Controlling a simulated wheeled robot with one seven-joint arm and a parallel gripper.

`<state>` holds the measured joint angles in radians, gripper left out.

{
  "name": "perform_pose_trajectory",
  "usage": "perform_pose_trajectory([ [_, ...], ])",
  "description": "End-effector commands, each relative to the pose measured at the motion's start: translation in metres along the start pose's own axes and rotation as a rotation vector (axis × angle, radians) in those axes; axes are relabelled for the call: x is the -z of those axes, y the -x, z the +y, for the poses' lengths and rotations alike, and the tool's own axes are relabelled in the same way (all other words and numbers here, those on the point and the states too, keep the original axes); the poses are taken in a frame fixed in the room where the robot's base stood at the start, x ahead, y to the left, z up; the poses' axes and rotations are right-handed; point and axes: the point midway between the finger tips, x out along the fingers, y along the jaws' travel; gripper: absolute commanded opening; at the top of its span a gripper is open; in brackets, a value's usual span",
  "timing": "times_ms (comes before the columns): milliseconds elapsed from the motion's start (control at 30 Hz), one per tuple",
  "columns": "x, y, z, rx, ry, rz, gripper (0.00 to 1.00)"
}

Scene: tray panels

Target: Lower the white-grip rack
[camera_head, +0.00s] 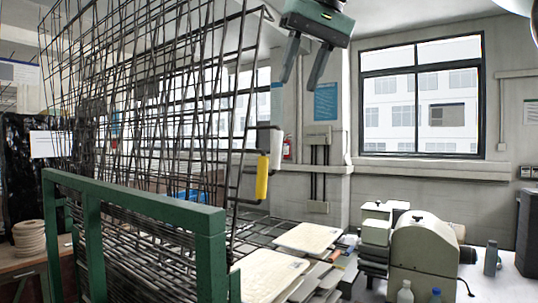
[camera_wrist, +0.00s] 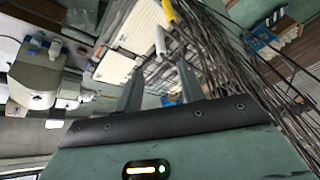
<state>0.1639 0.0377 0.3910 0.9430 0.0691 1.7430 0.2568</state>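Several dark wire racks stand raised and steeply tilted on the green frame (camera_head: 140,202) at the left of the head view. The white grip (camera_head: 277,140) sticks out at their right edge, just above and behind a yellow grip (camera_head: 262,177). The wires overlap, so I cannot trace the whole white-grip rack. My gripper (camera_head: 298,86) is open and empty, pointing down, above and a little right of the white grip. In the wrist view the white grip (camera_wrist: 160,42) lies beyond the fingertips, apart from them, with the yellow grip (camera_wrist: 169,12) farther up.
Pale boards (camera_head: 308,238) lie in stacks right of the frame. A flat wire rack (camera_head: 258,230) lies low behind them. A beige machine (camera_head: 423,255) and small bottles stand on the right bench. The air right of the grips is clear.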

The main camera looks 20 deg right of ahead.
Motion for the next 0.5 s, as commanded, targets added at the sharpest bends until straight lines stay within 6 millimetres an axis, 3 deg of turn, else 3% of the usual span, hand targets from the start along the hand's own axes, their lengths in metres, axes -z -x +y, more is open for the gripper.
perform_pose_trajectory([
  [500,-0.001,-0.106,0.000,-0.001,0.001,-0.005,0.39],
])
